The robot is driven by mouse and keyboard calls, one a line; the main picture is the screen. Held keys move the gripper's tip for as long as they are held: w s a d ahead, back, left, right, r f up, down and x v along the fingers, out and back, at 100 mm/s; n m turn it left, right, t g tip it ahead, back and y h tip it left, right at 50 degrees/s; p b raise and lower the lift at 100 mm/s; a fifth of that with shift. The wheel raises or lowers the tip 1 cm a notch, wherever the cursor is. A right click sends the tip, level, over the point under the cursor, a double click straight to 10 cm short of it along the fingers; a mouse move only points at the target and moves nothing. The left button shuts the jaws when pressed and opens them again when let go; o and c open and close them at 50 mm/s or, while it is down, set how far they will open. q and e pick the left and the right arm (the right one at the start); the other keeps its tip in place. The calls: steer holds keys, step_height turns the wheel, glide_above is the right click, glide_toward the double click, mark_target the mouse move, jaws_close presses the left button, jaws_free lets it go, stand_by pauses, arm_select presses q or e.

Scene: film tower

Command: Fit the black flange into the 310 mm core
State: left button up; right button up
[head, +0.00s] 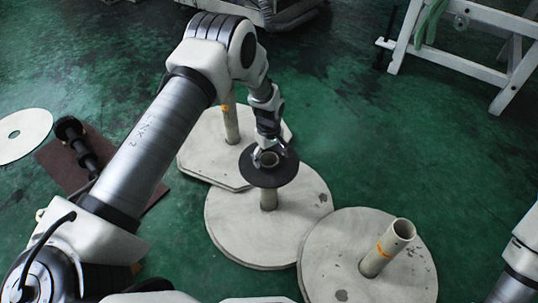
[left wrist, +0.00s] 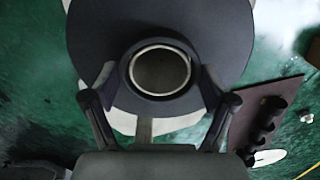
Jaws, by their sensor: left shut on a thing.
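The black flange (head: 287,174) is a wide dark disc with a pale-rimmed hole in its raised hub. My left gripper (head: 268,153) is shut on the hub, one finger on each side; the left wrist view shows this from above, with the flange (left wrist: 195,25) between the fingers (left wrist: 158,76). The flange lies about level on top of an upright pale core (head: 268,200), which stands on a round base (head: 230,225). How deep the flange sits in the core is hidden under the disc. No length is readable on any core. My right gripper is out of view.
An orange-banded core (head: 385,250) stands on a round base at the right, another (head: 231,122) on an angular base behind. A brown mat (head: 60,162) with a black spool-like part (head: 82,146) and a white disc (head: 25,133) lie left. White trestle (head: 480,65) stands at back right.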

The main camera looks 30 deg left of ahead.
arm_select(q)
steer(key=shift+f+b, duration=0.3)
steer(key=shift+f, duration=0.35)
steer(key=o, duration=1.1)
steer(key=shift+r, duration=0.1)
step_height(320, 180, up, 12)
